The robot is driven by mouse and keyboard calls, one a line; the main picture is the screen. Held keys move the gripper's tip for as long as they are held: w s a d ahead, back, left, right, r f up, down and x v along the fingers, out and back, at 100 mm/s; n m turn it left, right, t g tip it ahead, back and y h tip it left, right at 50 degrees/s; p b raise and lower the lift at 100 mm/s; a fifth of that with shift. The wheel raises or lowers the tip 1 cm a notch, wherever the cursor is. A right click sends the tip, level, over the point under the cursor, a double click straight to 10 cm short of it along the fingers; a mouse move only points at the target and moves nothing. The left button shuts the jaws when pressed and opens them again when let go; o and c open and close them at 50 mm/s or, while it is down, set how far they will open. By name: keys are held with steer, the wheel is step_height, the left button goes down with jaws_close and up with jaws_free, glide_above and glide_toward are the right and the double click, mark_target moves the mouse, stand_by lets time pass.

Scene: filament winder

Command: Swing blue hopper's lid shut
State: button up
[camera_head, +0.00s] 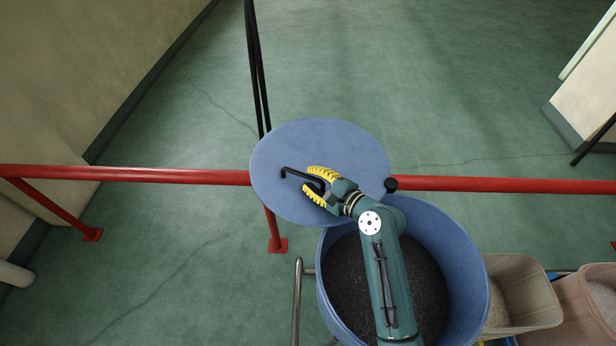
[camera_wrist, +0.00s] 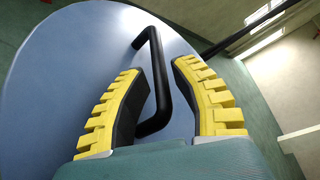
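The blue hopper (camera_head: 460,283) is a round tub with dark granules (camera_head: 346,277) inside, and its top is largely uncovered. Its round blue lid (camera_head: 340,143) is swung out to the far left of the opening, overlapping only the rim near a dark pivot knob (camera_head: 391,184). A black bar handle (camera_head: 287,172) is on the lid and shows large in the wrist view (camera_wrist: 152,62). My gripper (camera_head: 307,184) is over the lid at the handle. Its yellow-padded fingers (camera_wrist: 155,80) are spread, with part of the handle between them and a gap visible. Contact cannot be told.
A red rail (camera_head: 150,175) runs across behind the hopper, passing by the lid. Black vertical cables or poles (camera_head: 257,70) stand behind the lid. Beige bins (camera_head: 525,290) are at the right. A metal post (camera_head: 297,300) stands left of the hopper. The green floor beyond is clear.

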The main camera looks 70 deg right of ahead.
steer(key=shift+w+d+f, duration=0.15)
steer(key=shift+w+d, duration=0.1)
steer(key=shift+w, duration=0.4)
jaws_close()
